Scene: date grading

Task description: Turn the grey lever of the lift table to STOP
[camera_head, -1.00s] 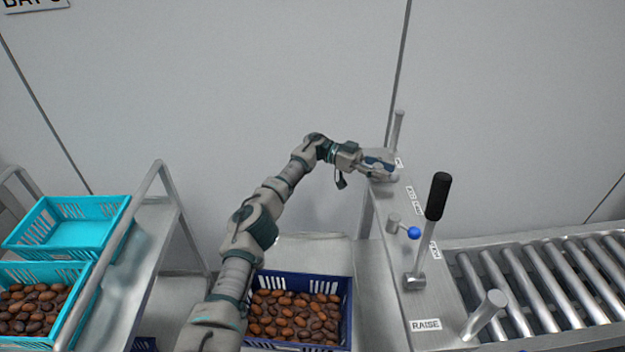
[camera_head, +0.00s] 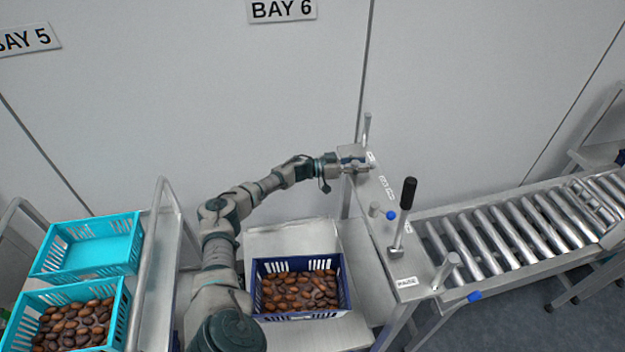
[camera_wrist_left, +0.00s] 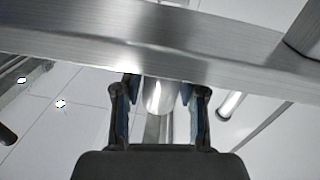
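The lift table's metal control panel (camera_head: 410,268) runs along its right side. A lever with a black grip (camera_head: 408,193) stands upright on it near the RAISE label (camera_head: 406,283). My left gripper (camera_head: 357,163) is at the panel's far end. In the left wrist view the left gripper (camera_wrist_left: 160,100) has its fingers apart, on both sides of a shiny grey cylinder (camera_wrist_left: 160,95) below a metal edge (camera_wrist_left: 150,40). I cannot tell whether they touch it. No STOP label is readable. My right gripper is out of view.
A blue crate of dates (camera_head: 256,290) sits on the lift table (camera_head: 280,240) beside my left arm. Cyan crates (camera_head: 60,262) stand on a rack at left. A roller conveyor (camera_head: 520,235) extends to the right. Grey posts (camera_head: 366,130) (camera_head: 446,270) rise at both panel ends.

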